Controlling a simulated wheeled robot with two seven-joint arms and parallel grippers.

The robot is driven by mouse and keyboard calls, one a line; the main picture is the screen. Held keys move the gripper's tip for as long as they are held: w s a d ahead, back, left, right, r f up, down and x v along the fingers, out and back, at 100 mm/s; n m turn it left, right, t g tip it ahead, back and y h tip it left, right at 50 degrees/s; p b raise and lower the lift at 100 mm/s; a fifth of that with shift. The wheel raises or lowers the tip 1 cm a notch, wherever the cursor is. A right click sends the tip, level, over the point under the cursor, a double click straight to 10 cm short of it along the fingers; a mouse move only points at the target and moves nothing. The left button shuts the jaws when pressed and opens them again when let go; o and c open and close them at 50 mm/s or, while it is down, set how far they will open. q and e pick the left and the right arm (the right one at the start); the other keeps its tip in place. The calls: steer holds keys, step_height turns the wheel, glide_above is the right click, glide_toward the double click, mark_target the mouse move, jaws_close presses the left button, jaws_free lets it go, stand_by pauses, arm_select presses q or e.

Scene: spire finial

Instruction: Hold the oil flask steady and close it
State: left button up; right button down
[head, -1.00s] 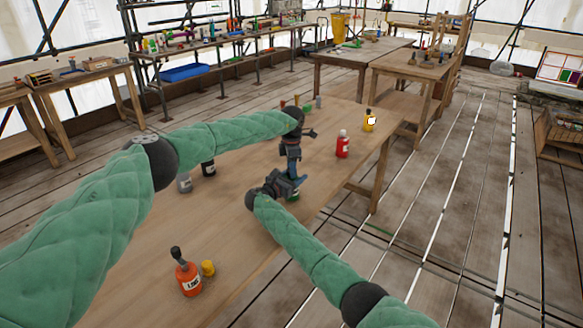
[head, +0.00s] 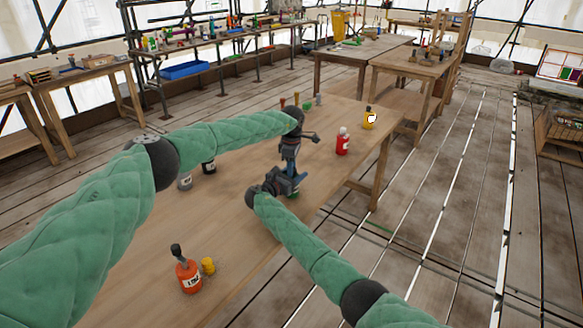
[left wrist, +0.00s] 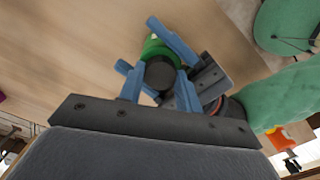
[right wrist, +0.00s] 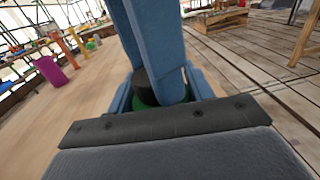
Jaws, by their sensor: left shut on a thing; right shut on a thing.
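The green flask (head: 294,195) stands on the wooden table, mostly hidden by my grippers in the head view. My right gripper (head: 290,186) is shut around its body from the side. In the right wrist view, the green top (right wrist: 150,105) shows between the blue fingers. My left gripper (head: 289,168) reaches down from above and is shut on a black cap (left wrist: 160,74). The cap is over the flask's top, and it also shows in the right wrist view (right wrist: 143,84). I cannot tell whether cap and flask touch. The flask's label is hidden.
An orange flask (head: 188,276) and a yellow piece (head: 208,265) stand at the near end of the table (head: 150,250). Red (head: 343,142) and yellow (head: 369,119) bottles stand to the far right. Dark and grey bottles (head: 185,181) stand behind my left forearm.

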arm_select(q)
steer(key=m, duration=0.5)
steer(key=shift+m, duration=0.4)
steer(key=m, duration=0.6)
steer(key=o, duration=1)
steer(key=shift+c, duration=0.2)
